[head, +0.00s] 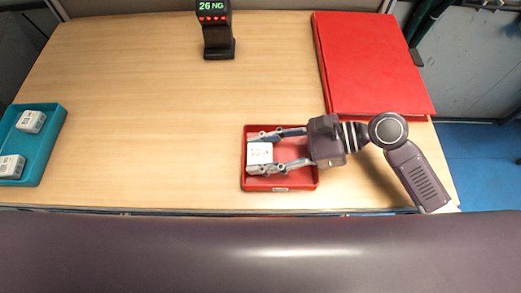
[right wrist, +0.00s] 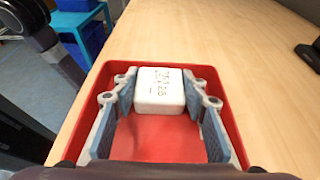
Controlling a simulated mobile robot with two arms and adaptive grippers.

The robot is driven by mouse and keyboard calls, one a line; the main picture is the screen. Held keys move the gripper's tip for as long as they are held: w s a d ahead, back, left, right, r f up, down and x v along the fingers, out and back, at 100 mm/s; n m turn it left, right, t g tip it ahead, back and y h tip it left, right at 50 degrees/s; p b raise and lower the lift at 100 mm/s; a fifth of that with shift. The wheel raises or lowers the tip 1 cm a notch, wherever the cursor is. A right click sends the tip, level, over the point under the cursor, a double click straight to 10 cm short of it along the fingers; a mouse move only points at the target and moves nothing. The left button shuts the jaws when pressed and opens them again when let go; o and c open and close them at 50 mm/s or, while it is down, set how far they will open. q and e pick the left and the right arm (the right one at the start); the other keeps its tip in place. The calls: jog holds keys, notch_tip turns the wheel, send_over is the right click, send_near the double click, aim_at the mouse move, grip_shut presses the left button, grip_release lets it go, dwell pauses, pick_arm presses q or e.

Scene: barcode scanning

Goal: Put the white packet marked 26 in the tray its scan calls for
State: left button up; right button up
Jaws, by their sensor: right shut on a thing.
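The white packet marked 26 (head: 260,153) is between the fingers of my right gripper (head: 276,151), inside the red tray (head: 291,186). The right wrist view shows the packet (right wrist: 160,90) with its printed face up and my right gripper (right wrist: 160,101) closed on its sides. The red tray (right wrist: 222,84) surrounds packet and fingers; I cannot tell whether the packet touches its floor. The black scanner (head: 218,40) at the back shows "26 NG" in green above red lights. My left gripper is not in view.
A teal tray (head: 50,148) at the left edge holds two white packets, an upper one (head: 31,121) and a lower one (head: 11,166). A large red flat block (head: 370,65) lies at the back right. The table's middle is clear.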

jog(key=o, duration=1.3)
jog(key=b+v, duration=0.1)
jog(key=v, duration=1.1)
jog(key=shift+r, duration=0.2)
